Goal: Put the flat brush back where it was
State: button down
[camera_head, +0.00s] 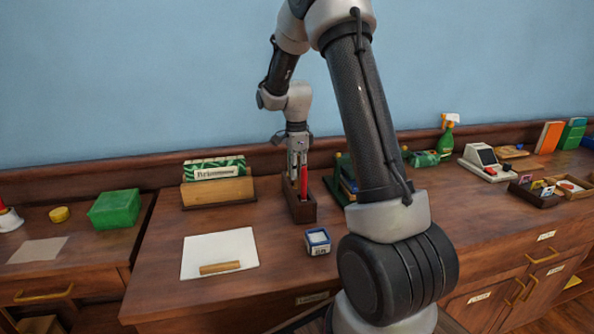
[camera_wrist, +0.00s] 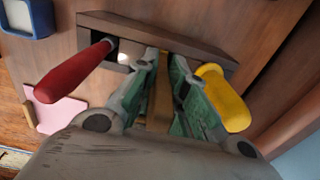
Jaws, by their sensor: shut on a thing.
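A narrow dark wood holder (camera_head: 303,213) stands upright on the desk, and its rim also shows in the wrist view (camera_wrist: 190,42). My gripper (camera_head: 297,163) points down over the holder, and its green-padded fingers close on a thin tan strip (camera_wrist: 162,100), apparently the flat brush's handle. The strip lies in line with the middle of the holder. The brush's lower end is hidden, so I cannot tell how deep it sits. A red handle (camera_wrist: 72,74) stands to the left of my fingers and a yellow handle (camera_wrist: 222,98) to the right, both close.
A small blue and white box (camera_head: 318,241) is just in front of the holder. A white sheet (camera_head: 208,252) with a short wooden bar (camera_head: 220,267) lies to the left. A wooden stand with a green-striped box (camera_head: 214,168) is behind that.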

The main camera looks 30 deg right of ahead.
jog(key=shift+f, duration=0.1)
jog(key=c, duration=1.5)
grip_release()
jog(key=shift+o, duration=0.2)
notch_tip(320, 180, up, 12)
jog(key=shift+a+f, duration=0.1)
jog(key=shift+a, duration=0.05)
jog(key=s+a+r+n+t, duration=0.1)
jog(key=s+a+r+n, duration=0.1)
jog(key=s+r+n, duration=0.35)
jog(key=s+a+r+n+t, duration=0.1)
jog(key=s+a+r+n, duration=0.15)
jog(key=s, duration=0.55)
jog(key=s+a+f+n+t, duration=0.1)
jog(key=s+a+n+t, duration=0.1)
jog(key=s+n, duration=1.1)
jog(key=s, duration=0.4)
jog(key=shift+s+a, duration=0.15)
jog(key=shift+s, duration=0.05)
